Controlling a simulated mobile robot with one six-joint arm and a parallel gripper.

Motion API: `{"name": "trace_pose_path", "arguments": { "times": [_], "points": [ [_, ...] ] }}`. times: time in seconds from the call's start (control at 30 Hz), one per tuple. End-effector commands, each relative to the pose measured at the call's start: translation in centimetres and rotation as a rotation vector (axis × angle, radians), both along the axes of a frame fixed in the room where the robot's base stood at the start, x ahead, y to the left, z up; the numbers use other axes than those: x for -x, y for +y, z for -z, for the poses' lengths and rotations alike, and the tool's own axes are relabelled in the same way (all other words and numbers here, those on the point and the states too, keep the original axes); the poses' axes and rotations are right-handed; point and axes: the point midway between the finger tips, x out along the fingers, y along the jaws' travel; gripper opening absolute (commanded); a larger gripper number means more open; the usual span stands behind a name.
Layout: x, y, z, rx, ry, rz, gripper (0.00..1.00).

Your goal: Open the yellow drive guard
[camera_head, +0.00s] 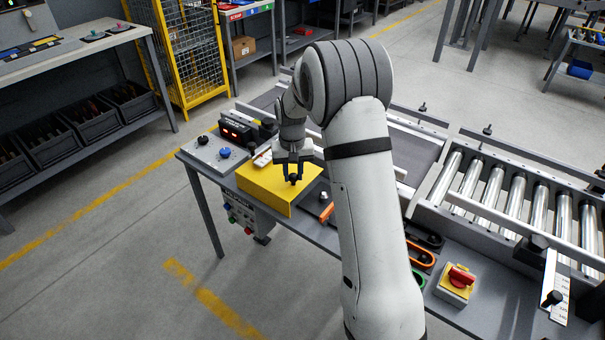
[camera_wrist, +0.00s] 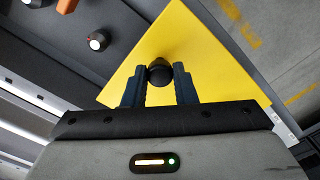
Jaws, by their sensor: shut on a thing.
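The yellow drive guard (camera_head: 268,188) is a box-like cover on the bench, left of my arm in the head view. Its flat yellow face (camera_wrist: 205,55) fills the middle of the wrist view. A round black knob (camera_wrist: 159,73) stands on the guard. My gripper (camera_head: 293,178) is over the guard, and its two fingers (camera_wrist: 159,80) are shut on the knob from both sides. The guard appears closed, sitting down on the bench. Whatever lies under it is hidden.
Left of the guard is a panel with a blue button (camera_head: 225,153) and a red display (camera_head: 236,131). An orange handle (camera_head: 327,212) and a white knob (camera_head: 324,196) lie right of it. A red-and-yellow switch (camera_head: 457,281) and rollers (camera_head: 510,195) are further right.

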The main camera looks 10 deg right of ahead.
Motion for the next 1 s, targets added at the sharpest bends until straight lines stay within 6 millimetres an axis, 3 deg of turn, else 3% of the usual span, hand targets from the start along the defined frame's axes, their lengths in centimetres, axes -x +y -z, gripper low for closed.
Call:
{"name": "trace_pose_path", "arguments": {
  "times": [0.37,0.4,0.6,0.67,1.0],
  "points": [
    [0.0,-0.1,0.1,-0.001,0.005,0.009,0.0],
    [0.0,-0.1,0.1,-0.001,0.005,0.009,0.26],
    [0.0,-0.2,0.1,0.0,0.003,0.009,0.43],
    [0.0,-0.2,0.1,0.0,0.003,0.008,0.47],
    [-0.1,-0.2,-0.9,0.0,-0.001,0.008,0.47]
  ]
}}
